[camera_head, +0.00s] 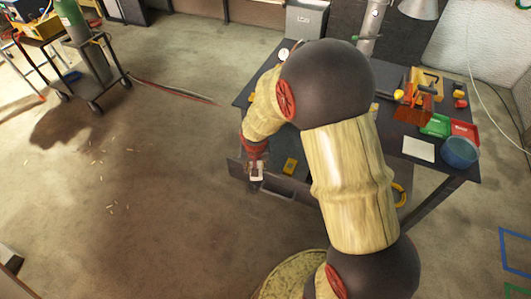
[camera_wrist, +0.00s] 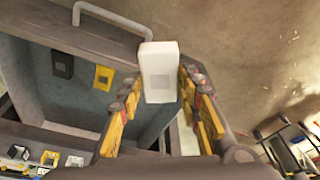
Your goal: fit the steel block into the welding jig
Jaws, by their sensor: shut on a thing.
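My gripper (camera_wrist: 158,98) has its yellow-padded fingers on both sides of a pale block (camera_wrist: 158,60) with a grey square on its face. This block is probably the steel block. In the head view my gripper (camera_head: 256,178) hangs with the pale block over the front of an open drawer, off the table's near left side. In the wrist view a black block (camera_wrist: 63,64) and a yellow block (camera_wrist: 103,77) lie inside the drawer. I cannot make out the welding jig for certain in either view.
The open drawer (camera_wrist: 80,30) has a bar handle (camera_wrist: 113,18). My arm hides much of the table. At the table's right are an orange item (camera_head: 418,103), a green tray (camera_head: 436,126), a red tray (camera_head: 464,131) and a blue bowl (camera_head: 460,152).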

